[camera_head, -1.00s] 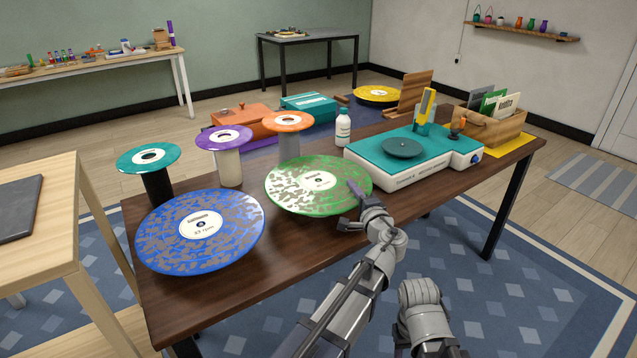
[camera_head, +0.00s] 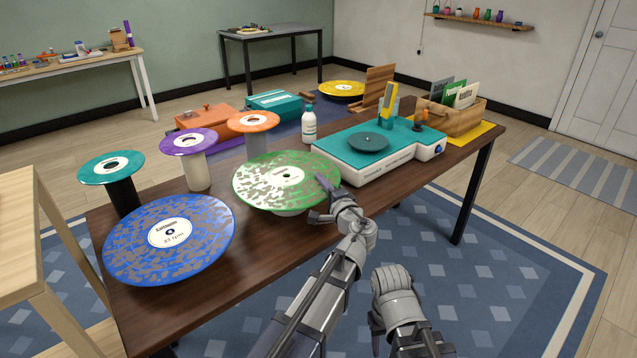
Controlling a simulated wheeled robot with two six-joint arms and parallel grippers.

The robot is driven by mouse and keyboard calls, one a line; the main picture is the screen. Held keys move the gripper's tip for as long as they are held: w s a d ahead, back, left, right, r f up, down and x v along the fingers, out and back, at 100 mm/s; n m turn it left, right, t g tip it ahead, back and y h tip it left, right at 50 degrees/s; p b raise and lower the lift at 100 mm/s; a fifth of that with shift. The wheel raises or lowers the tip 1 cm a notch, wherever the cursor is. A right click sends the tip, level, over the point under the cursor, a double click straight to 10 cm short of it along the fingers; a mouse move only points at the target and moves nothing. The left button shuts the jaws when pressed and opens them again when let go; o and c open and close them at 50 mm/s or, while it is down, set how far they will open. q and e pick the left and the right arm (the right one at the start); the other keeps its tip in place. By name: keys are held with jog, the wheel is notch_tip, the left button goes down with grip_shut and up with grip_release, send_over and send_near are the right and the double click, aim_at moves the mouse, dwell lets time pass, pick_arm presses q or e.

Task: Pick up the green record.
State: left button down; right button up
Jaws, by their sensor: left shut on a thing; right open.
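My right gripper (camera_head: 375,343) is low in front of the table, away from the record. Its jaws are open, but mostly hidden by my wrist.
Teal (camera_head: 85,172), purple (camera_head: 165,143) and orange (camera_head: 235,122) discs stand on posts behind. A white bottle (camera_head: 309,126) and a turntable (camera_head: 345,172) are close behind and right.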

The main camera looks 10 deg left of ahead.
pick_arm(q)
notch_tip(320, 180, up, 9)
jog(key=p, duration=0.8)
jog(key=shift+f, duration=0.1)
